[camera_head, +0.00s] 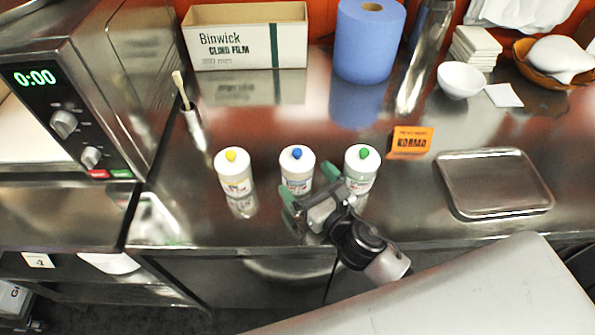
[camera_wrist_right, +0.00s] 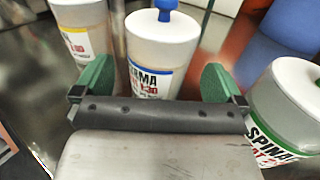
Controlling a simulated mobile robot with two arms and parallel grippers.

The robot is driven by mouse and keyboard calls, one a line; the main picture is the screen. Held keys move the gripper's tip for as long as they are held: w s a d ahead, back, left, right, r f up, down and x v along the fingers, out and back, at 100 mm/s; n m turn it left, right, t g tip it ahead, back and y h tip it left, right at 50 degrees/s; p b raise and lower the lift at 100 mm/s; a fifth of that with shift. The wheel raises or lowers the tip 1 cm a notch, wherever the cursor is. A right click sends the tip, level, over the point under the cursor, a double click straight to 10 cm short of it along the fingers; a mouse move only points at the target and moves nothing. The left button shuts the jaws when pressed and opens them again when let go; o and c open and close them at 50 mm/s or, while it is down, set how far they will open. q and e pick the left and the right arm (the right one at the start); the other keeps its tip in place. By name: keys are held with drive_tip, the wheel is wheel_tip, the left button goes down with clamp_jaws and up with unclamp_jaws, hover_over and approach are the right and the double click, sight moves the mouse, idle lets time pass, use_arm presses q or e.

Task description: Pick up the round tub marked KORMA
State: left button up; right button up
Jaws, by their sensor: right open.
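The KORMA tub (camera_head: 297,168) is a white round tub with a blue knob on its lid. It stands upright on the steel counter, in the middle of a row of three. In the right wrist view the KORMA tub (camera_wrist_right: 160,45) shows part of its label, "RMA", with a blue band. My right gripper (camera_head: 308,184) is open at the near side of the tub. In the wrist view its green fingers (camera_wrist_right: 155,82) lie to either side of the tub; whether they touch it I cannot tell. The left gripper is not in view.
A yellow-knobbed tub (camera_head: 234,172) stands left and a green-knobbed tub marked SPINA (camera_wrist_right: 280,110) stands close on the right. An orange KORMA card (camera_head: 410,142) and a steel tray (camera_head: 492,211) are further right. A cling film box (camera_head: 246,37) and blue roll (camera_head: 368,42) stand behind.

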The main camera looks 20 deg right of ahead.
drive_tip(key=x, duration=0.4)
drive_tip(key=shift+p, duration=0.3)
drive_tip(key=shift+r, duration=0.1)
drive_tip(key=c, duration=1.1)
